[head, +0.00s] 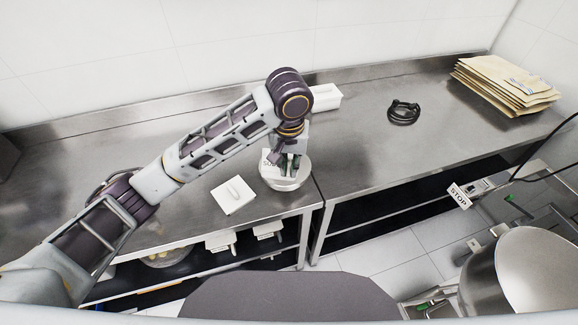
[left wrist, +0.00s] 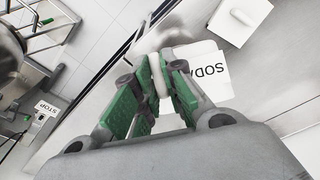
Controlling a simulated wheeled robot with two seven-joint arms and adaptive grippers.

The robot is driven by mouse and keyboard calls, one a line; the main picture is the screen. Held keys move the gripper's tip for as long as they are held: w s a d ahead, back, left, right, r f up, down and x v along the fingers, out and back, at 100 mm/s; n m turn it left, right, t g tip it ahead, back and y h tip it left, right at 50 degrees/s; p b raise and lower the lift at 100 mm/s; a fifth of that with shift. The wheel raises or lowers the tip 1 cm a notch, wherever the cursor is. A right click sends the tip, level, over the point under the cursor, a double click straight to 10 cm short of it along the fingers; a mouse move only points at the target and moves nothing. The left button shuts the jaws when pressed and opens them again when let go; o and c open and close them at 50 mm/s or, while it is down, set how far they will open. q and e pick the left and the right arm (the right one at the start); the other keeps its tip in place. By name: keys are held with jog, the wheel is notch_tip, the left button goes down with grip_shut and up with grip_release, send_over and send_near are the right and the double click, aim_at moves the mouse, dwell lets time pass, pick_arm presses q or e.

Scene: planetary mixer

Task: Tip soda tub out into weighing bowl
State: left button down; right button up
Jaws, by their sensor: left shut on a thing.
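The soda tub (left wrist: 214,84) is white with a "SODA" label. In the left wrist view it sits at my left gripper (left wrist: 166,82), whose green-padded fingers are shut on it. In the head view, my left gripper (head: 289,162) points down over the round weighing bowl (head: 286,184), near the front right corner of the left table. The tub's label (head: 267,160) shows just left of the fingers, above or within the bowl's rim; I cannot tell which. The fingers hide part of the tub, and the bowl's contents are hidden. My right gripper is not in view.
A white lid with a handle (head: 234,195) lies left of the bowl. A white container (head: 326,98) stands behind my arm. A steel mixer bowl (head: 525,275) is at the lower right.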

pick_arm(q)
jog(key=shift+w+d+r+g, duration=0.1)
jog(key=shift+w+r+g, duration=0.4)
jog(key=shift+w+g, duration=0.4)
jog(key=shift+w+d+r+g+y, duration=0.15)
jog(key=shift+w+r+g, duration=0.1)
jog(key=shift+w+g, duration=0.35)
jog(key=shift+w+r+g+y, duration=0.15)
jog(key=shift+w+r+g, duration=0.05)
jog(key=shift+w+g, duration=0.4)
jog(key=shift+s+f+t, duration=0.2)
jog(key=shift+s+t, duration=0.25)
jog(key=shift+s, duration=0.05)
jog(key=shift+s+f+t, duration=0.2)
jog(key=shift+s+t, duration=0.25)
jog(key=shift+s+a+f+t+b, duration=0.15)
jog(key=shift+s+f+t, duration=0.05)
jog(key=shift+s+t, duration=0.3)
jog(key=shift+s+a+f+t+b, duration=0.1)
jog(key=shift+s+f+t+b, duration=0.1)
jog(key=shift+s+t, duration=0.3)
jog(key=shift+s, duration=0.2)
